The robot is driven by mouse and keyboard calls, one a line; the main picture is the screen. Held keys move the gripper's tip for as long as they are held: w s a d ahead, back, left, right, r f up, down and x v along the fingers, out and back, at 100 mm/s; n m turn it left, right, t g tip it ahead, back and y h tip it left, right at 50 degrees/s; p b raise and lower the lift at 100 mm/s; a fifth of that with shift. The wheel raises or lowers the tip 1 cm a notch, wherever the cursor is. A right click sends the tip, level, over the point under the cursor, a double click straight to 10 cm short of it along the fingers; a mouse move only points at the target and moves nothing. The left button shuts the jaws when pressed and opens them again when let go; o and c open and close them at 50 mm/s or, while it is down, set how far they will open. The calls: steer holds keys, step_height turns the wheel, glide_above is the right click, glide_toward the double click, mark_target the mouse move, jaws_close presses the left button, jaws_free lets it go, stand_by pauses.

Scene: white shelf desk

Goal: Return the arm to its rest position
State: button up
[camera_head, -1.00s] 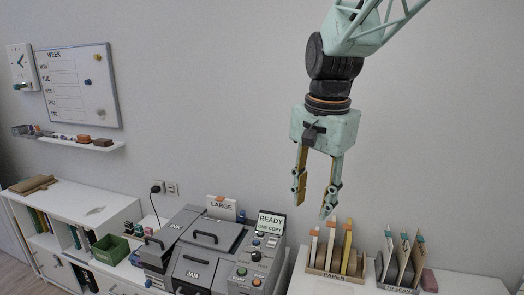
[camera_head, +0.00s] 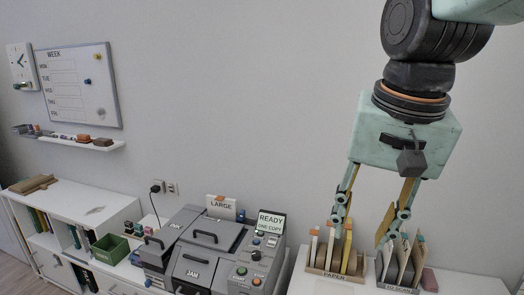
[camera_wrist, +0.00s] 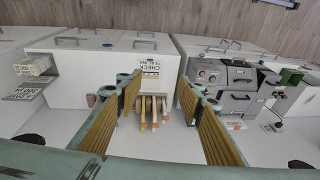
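My gripper (camera_head: 363,222) hangs from the arm at the right of the head view, fingers pointing down and spread apart. It is open, with nothing between the fingers. In the head view its fingers overlap the paper rack (camera_head: 338,274) and the scan rack (camera_head: 397,287); they appear in front of the racks, and I cannot tell the exact gap. In the wrist view the two ribbed yellow finger pads (camera_wrist: 162,128) are wide apart, with a rack's upright dividers (camera_wrist: 152,108) seen between them.
A grey copier (camera_head: 205,248) with a "READY ONE COPY" sign (camera_head: 271,223) stands left of the racks. A green bin (camera_head: 110,249) is farther left. A whiteboard (camera_head: 78,86) and a small shelf (camera_head: 82,142) are on the wall. The wall space above the copier is clear.

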steer(key=s+d+f+n, duration=0.1)
steer(key=s+n, duration=0.1)
steer(key=s, duration=0.6)
steer(key=s+d+f+n+t, duration=0.1)
steer(key=s+d+n, duration=0.1)
steer(key=s, duration=0.6)
steer(key=shift+f, duration=0.25)
steer(key=shift+w+d, duration=0.1)
